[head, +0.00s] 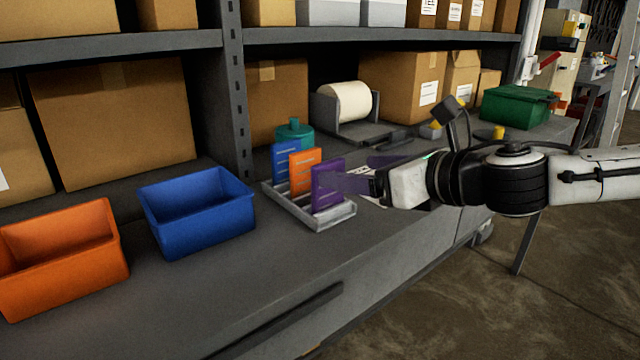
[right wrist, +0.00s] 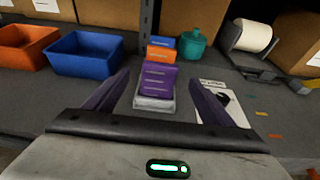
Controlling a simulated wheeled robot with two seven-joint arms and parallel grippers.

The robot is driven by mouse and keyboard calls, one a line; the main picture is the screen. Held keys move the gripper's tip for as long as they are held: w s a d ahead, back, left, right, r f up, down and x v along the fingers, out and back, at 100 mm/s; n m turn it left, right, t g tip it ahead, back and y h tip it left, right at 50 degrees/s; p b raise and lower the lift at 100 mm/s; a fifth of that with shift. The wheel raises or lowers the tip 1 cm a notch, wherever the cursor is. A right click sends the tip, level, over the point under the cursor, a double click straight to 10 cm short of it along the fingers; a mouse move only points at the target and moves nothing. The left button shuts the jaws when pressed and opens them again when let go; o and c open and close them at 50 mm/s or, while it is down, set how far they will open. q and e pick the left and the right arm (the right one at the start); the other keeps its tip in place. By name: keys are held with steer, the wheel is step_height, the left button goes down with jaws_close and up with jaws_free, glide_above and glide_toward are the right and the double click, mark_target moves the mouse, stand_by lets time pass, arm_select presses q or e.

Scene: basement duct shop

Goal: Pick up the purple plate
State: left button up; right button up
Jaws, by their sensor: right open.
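The purple plate (head: 327,187) stands upright in a light grey rack (head: 338,217) on the bench, at the end of the row nearest the bench's front edge. An orange plate (head: 303,171) and a blue plate (head: 285,162) stand behind it in the same rack. My right gripper (head: 358,172) comes in from the right, open and empty, with its fingers pointing at the purple plate. In the right wrist view the purple plate (right wrist: 158,82) shows ahead, between the two spread fingers (right wrist: 155,95). I cannot tell whether a finger touches it. My left gripper is not in view.
A blue bin (head: 197,212) and an orange bin (head: 62,257) stand to the left of the rack. A teal pot (head: 295,133) is just behind it. A white paper (right wrist: 222,100) lies to its right. Shelf uprights and cardboard boxes line the back. The bench front is clear.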

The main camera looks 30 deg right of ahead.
mark_target(331, 169)
steer(key=shift+x, duration=0.85)
steer(key=shift+w+f, duration=0.25)
steer(key=shift+w, duration=0.3)
steer(key=shift+b+x, duration=0.9)
steer(key=shift+x, duration=1.2)
steer(key=shift+w+f, duration=0.15)
steer(key=shift+w, duration=0.4)
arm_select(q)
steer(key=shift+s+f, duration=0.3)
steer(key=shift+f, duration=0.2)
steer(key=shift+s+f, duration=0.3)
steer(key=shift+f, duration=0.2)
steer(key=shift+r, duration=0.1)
arm_select(e)
steer(key=shift+c, duration=0.3)
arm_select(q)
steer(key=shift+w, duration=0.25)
arm_select(e)
steer(key=c, duration=1.1)
